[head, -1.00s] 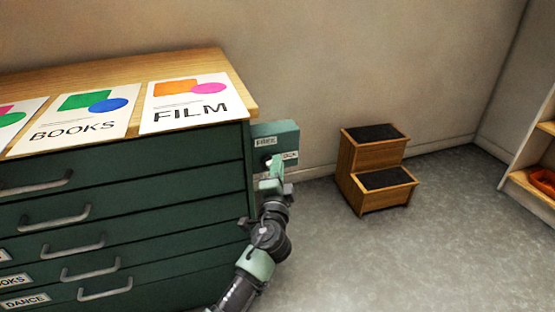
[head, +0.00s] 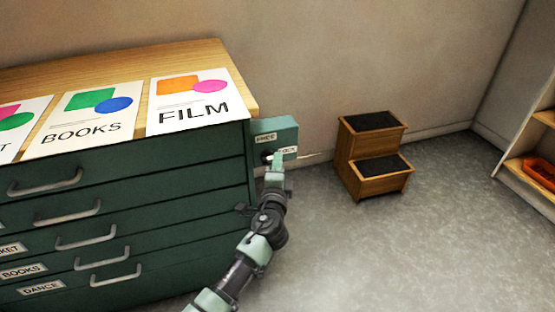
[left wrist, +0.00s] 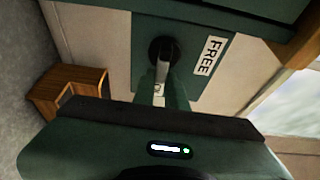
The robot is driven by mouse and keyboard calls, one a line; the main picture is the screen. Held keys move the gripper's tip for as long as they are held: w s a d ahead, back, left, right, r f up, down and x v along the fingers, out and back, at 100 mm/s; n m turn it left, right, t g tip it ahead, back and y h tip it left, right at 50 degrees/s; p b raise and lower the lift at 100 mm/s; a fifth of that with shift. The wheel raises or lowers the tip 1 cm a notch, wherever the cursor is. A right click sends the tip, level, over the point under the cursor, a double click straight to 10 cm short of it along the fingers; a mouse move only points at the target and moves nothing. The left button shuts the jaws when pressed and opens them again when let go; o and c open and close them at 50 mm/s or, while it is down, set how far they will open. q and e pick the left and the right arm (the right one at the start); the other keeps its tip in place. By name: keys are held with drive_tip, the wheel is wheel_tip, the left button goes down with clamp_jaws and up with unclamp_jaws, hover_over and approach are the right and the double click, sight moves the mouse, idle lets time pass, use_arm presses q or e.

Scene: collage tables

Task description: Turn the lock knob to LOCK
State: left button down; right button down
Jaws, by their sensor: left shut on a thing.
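The lock box (head: 288,128) is a green box on the side of the green drawer cabinet, with a FREE label (head: 265,138) above and a partly covered LOCK label (head: 289,150) at right. Its black knob (head: 266,157) is partly hidden by my left gripper (head: 271,163). In the left wrist view the knob (left wrist: 153,52) is a dark round base with a pale grip bar, and the FREE label (left wrist: 208,55) is beside it. My left gripper's fingers (left wrist: 162,75) are shut on the bar. The bar's exact angle is hard to tell. My right gripper is not in view.
The green cabinet (head: 150,190) has several handled drawers and posters on its wooden top. A wooden step stool (head: 372,150) stands near the wall at right; a shelf (head: 530,165) is at the far right. The floor between is clear.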

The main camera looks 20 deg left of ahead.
use_arm(q)
drive_tip(key=shift+r, duration=0.1)
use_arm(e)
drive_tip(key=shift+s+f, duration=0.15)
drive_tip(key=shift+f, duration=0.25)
use_arm(q)
drive_tip(key=c, duration=1.4)
unclamp_jaws()
drive_tip(key=shift+c, duration=0.2)
